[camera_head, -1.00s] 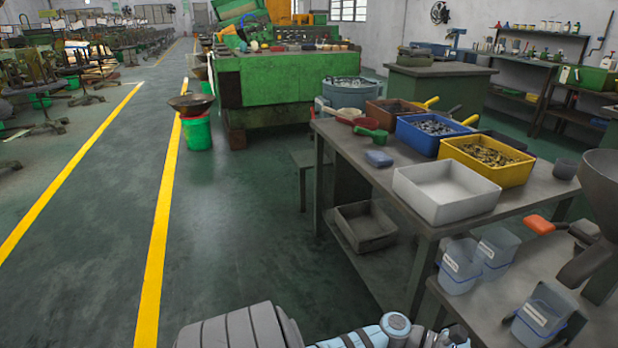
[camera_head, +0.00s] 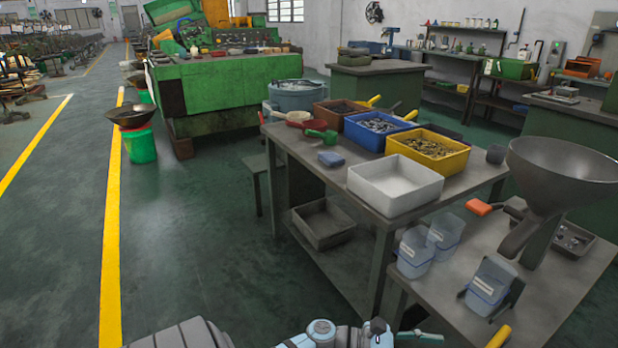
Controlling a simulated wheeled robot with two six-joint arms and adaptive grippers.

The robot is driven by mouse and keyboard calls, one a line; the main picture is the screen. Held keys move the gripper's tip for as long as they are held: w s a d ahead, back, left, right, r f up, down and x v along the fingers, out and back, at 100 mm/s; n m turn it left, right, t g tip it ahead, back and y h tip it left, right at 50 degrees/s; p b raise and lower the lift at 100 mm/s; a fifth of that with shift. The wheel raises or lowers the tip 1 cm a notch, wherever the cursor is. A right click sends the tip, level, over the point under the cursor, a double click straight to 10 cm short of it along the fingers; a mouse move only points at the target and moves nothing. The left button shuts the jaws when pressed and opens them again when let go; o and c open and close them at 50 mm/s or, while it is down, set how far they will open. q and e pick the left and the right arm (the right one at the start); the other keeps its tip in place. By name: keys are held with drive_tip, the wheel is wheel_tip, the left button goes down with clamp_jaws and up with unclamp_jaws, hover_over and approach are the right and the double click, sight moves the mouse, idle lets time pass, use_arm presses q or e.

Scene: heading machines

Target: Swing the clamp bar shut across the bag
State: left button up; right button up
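A clear plastic bag (camera_head: 490,286) with a white label stands in a dark holder at the front of the low bench, lower right. Two more clear labelled containers or bags stand behind it: one at the bench's left edge (camera_head: 415,252) and one beside it (camera_head: 447,232). An orange-ended handle (camera_head: 478,207) lies behind them; I cannot tell whether it belongs to a clamp. A yellow handle (camera_head: 499,337) shows at the bottom edge, its lower part cut off. I cannot make out the clamp bar's position.
A grey funnel (camera_head: 563,170) stands at the right of the low bench. The worktable behind holds a white bin (camera_head: 395,185), a yellow bin (camera_head: 428,150) and a blue bin (camera_head: 378,130). Open floor (camera_head: 200,240) lies to the left.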

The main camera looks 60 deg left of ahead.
use_arm(q)
drive_tip(key=s+a+f+n+y+p, duration=0.3)
drive_tip(key=a+n+y+p, duration=0.25)
drive_tip(key=n, duration=0.55)
drive_tip(key=s+a+f+n+y+p, duration=0.3)
drive_tip(key=a+n+y+p, duration=0.3)
drive_tip(key=n, duration=0.5)
drive_tip(key=s+f+n+g+y+p, duration=0.1)
drive_tip(key=s+f+n+g+p, duration=0.2)
drive_tip(key=s+n, duration=0.5)
drive_tip(key=s+f+n+g+y+p, duration=0.1)
drive_tip(key=s+f+n+g+p, duration=0.3)
drive_tip(key=s+n+p, duration=0.4)
drive_tip(key=s+f, duration=0.1)
drive_tip(key=s, duration=0.3)
drive_tip(key=shift+s+a+g, duration=0.2)
drive_tip(key=shift+s+g, duration=0.1)
drive_tip(key=shift+y, duration=0.25)
